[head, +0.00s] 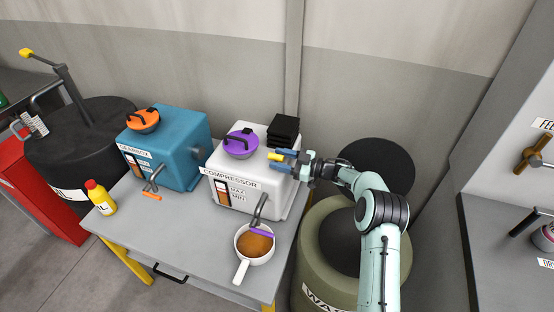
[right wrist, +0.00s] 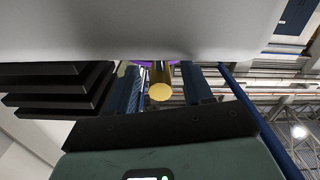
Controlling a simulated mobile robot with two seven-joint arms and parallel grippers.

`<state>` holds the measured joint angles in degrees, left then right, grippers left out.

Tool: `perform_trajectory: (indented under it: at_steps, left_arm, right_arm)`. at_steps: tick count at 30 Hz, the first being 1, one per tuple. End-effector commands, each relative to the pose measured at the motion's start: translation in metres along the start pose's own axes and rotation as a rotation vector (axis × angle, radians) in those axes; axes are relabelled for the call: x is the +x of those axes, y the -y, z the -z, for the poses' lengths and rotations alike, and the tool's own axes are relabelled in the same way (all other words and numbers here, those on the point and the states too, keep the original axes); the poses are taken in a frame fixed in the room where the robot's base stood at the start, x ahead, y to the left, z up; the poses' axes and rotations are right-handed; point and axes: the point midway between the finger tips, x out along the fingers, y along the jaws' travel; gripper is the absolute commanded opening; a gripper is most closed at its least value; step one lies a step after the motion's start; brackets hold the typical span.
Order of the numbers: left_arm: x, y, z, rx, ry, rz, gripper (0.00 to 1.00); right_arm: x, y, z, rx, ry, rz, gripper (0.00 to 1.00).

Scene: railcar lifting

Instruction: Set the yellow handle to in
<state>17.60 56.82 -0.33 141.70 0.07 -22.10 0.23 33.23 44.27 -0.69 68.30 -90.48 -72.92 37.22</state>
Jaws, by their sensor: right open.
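The handle's base is hidden in the head view. My left gripper is not in view.
A blue gearbox (head: 180,148) and yellow bottle (head: 100,198) stand left. A waste drum (head: 315,262) is right.

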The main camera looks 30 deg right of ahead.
Motion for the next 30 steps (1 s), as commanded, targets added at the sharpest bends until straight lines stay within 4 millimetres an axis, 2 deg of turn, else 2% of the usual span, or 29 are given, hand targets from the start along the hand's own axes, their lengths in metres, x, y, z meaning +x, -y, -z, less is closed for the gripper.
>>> perform_trajectory:
  at_steps: [9, 15, 21, 30]
  left_arm:
    - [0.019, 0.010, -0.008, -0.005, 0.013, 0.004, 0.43]
    - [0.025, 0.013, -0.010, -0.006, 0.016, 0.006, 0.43]
    - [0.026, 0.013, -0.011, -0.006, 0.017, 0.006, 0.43]
    - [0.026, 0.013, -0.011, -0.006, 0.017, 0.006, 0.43]
  right_arm:
    - [-0.073, 0.001, -0.004, 0.002, 0.006, -0.003, 0.51]
    - [-0.106, 0.001, -0.003, 0.002, 0.005, -0.002, 0.51]
    - [-0.119, 0.001, -0.002, 0.001, 0.004, -0.001, 0.51]
    - [-0.120, 0.001, -0.001, 0.001, 0.003, 0.000, 0.51]
